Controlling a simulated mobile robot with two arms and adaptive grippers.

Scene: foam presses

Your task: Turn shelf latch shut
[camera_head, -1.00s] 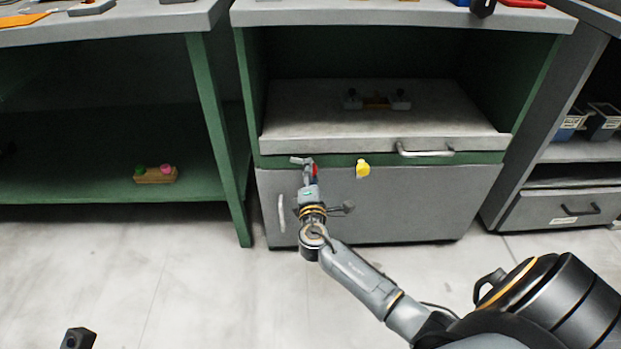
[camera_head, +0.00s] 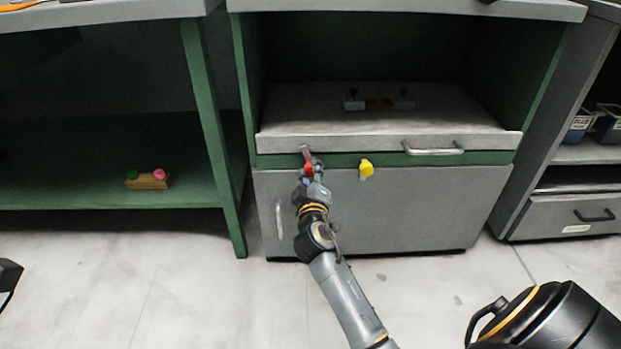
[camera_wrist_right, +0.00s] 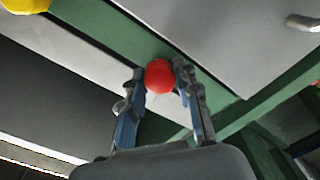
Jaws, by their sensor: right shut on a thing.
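The pull-out shelf (camera_head: 380,141) is a grey slab in the green cabinet bay. On the green rail below its front edge sits a latch with a red knob (camera_head: 308,170). A short grey bar (camera_head: 306,152) stands nearly upright above the knob, in front of the shelf edge. My right gripper (camera_head: 310,171) is at the red knob. In the right wrist view the red knob (camera_wrist_right: 160,77) sits between the fingertips of the right gripper (camera_wrist_right: 159,82), which is shut on it. A dark part at the left edge may belong to my left arm; its fingers cannot be made out.
A yellow knob (camera_head: 366,168) is on the same rail, just right of the gripper. The shelf handle (camera_head: 433,149) sticks out further right. A grey door (camera_head: 420,205) with a vertical handle (camera_head: 280,219) is below. The floor in front is clear.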

